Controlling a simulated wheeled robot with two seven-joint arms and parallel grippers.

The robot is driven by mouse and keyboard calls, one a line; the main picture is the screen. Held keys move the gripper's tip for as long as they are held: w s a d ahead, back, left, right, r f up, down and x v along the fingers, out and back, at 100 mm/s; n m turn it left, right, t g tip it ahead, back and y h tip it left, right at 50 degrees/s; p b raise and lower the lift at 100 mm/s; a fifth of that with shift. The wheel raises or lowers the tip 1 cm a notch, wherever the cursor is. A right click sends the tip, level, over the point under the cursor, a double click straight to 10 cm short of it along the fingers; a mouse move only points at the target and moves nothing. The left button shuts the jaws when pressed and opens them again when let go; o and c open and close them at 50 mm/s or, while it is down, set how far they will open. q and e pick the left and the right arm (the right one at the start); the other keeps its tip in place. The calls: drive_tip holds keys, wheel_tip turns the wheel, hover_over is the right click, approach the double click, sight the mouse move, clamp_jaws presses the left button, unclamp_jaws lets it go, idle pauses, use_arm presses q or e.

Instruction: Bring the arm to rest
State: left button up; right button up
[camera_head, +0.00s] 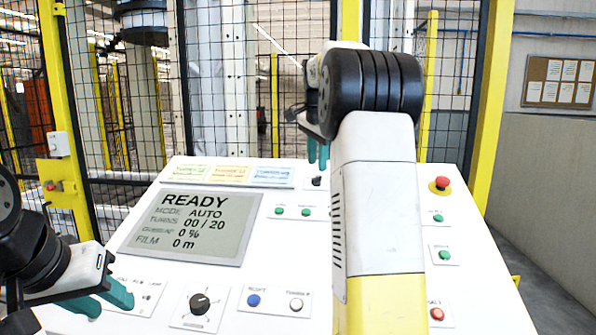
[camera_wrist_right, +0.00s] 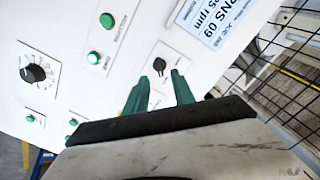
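My right arm reaches up over the white control panel (camera_head: 270,215). Its gripper (camera_head: 318,165) hangs above the panel's upper part. In the right wrist view the gripper (camera_wrist_right: 158,82) has its two teal fingers apart with nothing between them. A small black selector knob (camera_wrist_right: 159,65) lies just beyond the fingertips; contact cannot be told. My left gripper (camera_head: 110,302) is at the panel's lower left, fingers apart and empty, over the panel edge. The panel's screen (camera_head: 190,225) reads READY, mode AUTO, turns 00 / 20, film 0 m.
The panel carries a black rotary knob (camera_head: 199,304), a blue button (camera_head: 253,300), a white button (camera_head: 296,304) and a red emergency stop (camera_head: 440,184). A mesh fence with yellow posts (camera_head: 491,105) stands behind. A grey wall (camera_head: 550,190) is at right.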

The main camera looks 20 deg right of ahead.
drive_tip(key=shift+v, duration=1.25)
drive_tip(key=s+a+f+n+y, duration=0.1)
drive_tip(key=s+a+f+n, duration=0.3)
drive_tip(key=s, duration=0.6)
drive_tip(key=s+a+f+n+t+y, duration=0.1)
drive_tip(key=s+a+f+n, duration=0.4)
drive_tip(key=s, duration=0.6)
drive_tip(key=s+a+f+n+t+y, duration=0.1)
drive_tip(key=s+a+f+n, duration=0.3)
drive_tip(key=s+a, duration=0.4)
drive_tip(key=s+n+y, duration=0.1)
drive_tip(key=s, duration=0.1)
drive_tip(key=shift+s+a+f+n, duration=0.15)
drive_tip(key=shift+s+f+n, duration=0.25)
